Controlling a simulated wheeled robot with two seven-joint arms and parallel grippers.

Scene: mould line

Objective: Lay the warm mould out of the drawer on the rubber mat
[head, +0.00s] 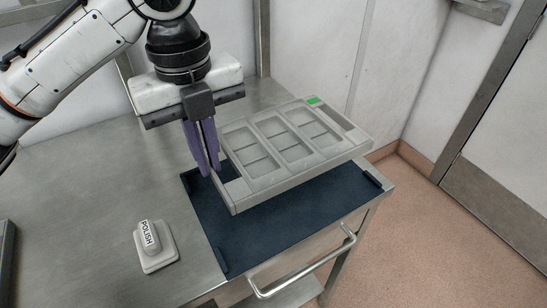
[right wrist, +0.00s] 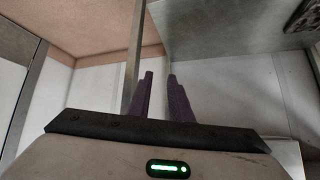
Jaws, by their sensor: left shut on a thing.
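The mould (head: 290,146) is a flat grey tray with several rectangular recesses and a green mark near its far right corner. My left gripper (head: 207,172) has its purple fingers shut on the mould's left edge. The mould is about level and appears to be held a little above the dark blue rubber mat (head: 262,234), covering its back part; the exact gap cannot be told. The mat lies on the steel table, with its front part bare. My right gripper (right wrist: 161,76) is open and empty in the right wrist view, away from the mould.
A white block labelled POLISH (head: 156,247) stands on the table left of the mat. Low dark strips (head: 372,177) rise at the mat's ends. A handle rail (head: 305,266) runs along the table's front. The table's left part (head: 90,185) is mostly clear.

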